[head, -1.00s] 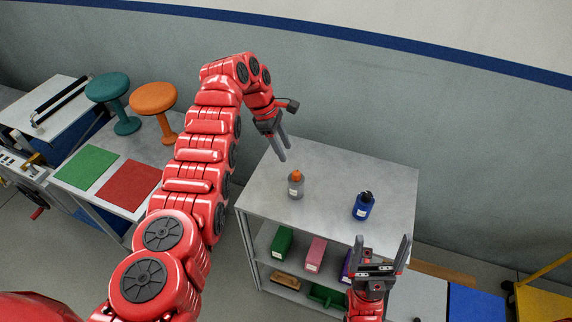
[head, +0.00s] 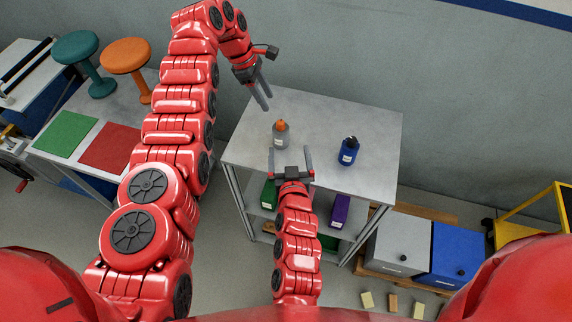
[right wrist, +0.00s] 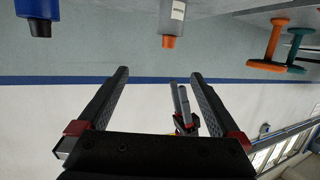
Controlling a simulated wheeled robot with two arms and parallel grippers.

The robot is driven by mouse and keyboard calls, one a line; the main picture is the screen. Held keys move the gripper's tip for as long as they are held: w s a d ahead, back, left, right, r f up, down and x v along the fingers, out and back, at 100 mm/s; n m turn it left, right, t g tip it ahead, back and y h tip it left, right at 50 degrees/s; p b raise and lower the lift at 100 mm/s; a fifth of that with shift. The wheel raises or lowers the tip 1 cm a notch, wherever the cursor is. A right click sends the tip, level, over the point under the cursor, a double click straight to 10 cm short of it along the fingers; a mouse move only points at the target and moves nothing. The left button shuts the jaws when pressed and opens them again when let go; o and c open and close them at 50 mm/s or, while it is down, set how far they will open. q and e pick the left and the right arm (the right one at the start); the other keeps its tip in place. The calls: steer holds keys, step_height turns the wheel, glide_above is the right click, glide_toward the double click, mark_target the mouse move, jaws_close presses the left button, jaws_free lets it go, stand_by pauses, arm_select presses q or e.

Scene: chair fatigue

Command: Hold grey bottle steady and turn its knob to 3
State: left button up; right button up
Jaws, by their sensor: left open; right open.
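The grey bottle (head: 280,136) with an orange knob (head: 281,125) stands upright on the grey table. It also shows upside down at the top of the right wrist view (right wrist: 172,18). My left gripper (head: 264,96) is open and empty, above and a little left of the bottle, apart from it. It also shows in the right wrist view (right wrist: 181,105). My right gripper (head: 291,162) is open and empty, on the near side of the bottle, fingers pointing toward the far side. Any number on the knob is too small to read.
A blue bottle (head: 348,150) with a dark top stands to the right on the same table (head: 330,110). Boxes, one of them purple (head: 340,210), sit on the shelf below. Grey (head: 400,243) and blue (head: 461,248) cabinets stand at right. Stools (head: 126,58) stand at left.

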mark_target(282, 139)
steer(key=shift+g+y, duration=0.3)
steer(key=shift+g, duration=0.6)
steer(key=f+x, duration=0.1)
steer(key=x, duration=0.4)
steer(key=s+f+x, duration=0.1)
steer(key=x, duration=0.5)
steer(key=f+x, duration=0.1)
steer(key=x, duration=0.5)
steer(key=shift+a+f, duration=0.15)
steer(key=shift+a, duration=0.2)
